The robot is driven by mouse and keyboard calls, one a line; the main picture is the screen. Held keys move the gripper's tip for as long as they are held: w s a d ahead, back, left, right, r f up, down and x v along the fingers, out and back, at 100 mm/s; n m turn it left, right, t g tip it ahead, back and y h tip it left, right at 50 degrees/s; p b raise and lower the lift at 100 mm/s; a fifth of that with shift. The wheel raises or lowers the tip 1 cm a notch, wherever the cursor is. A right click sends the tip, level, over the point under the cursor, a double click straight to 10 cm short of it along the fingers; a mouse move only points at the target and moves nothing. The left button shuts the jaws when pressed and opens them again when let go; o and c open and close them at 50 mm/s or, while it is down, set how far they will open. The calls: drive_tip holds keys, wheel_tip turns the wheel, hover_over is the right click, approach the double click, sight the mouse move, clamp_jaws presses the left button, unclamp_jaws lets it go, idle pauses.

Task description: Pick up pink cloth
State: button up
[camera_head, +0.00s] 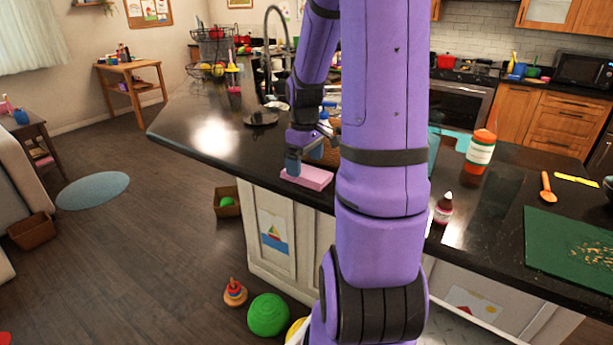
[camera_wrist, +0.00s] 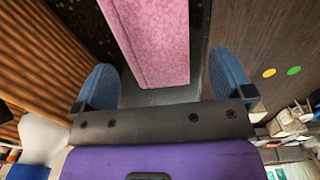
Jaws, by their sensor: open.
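The pink cloth (camera_head: 307,177) is a folded, block-like pad lying flat on the black counter near its front edge. In the wrist view the pink cloth (camera_wrist: 153,40) reaches in from the top, between the two blue fingertips. My gripper (camera_head: 293,164) is over the cloth's left end in the head view, pointing down. In the wrist view my gripper (camera_wrist: 165,88) is open, with dark gaps between each finger and the cloth. I cannot tell how far the fingertips are above the counter. My purple arm hides part of the counter to the right.
A ribbed brown container (camera_wrist: 35,45) stands close beside the left finger in the wrist view. A small red bottle (camera_head: 443,209), an orange-and-white jar (camera_head: 480,151) and a green cutting board (camera_head: 570,245) are to the right. The counter left of the cloth (camera_head: 215,135) is clear.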

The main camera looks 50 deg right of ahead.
sight(305, 171)
drive_tip(key=shift+f, duration=1.55)
drive_tip(key=c, duration=1)
wheel_tip(305, 171, up, 10)
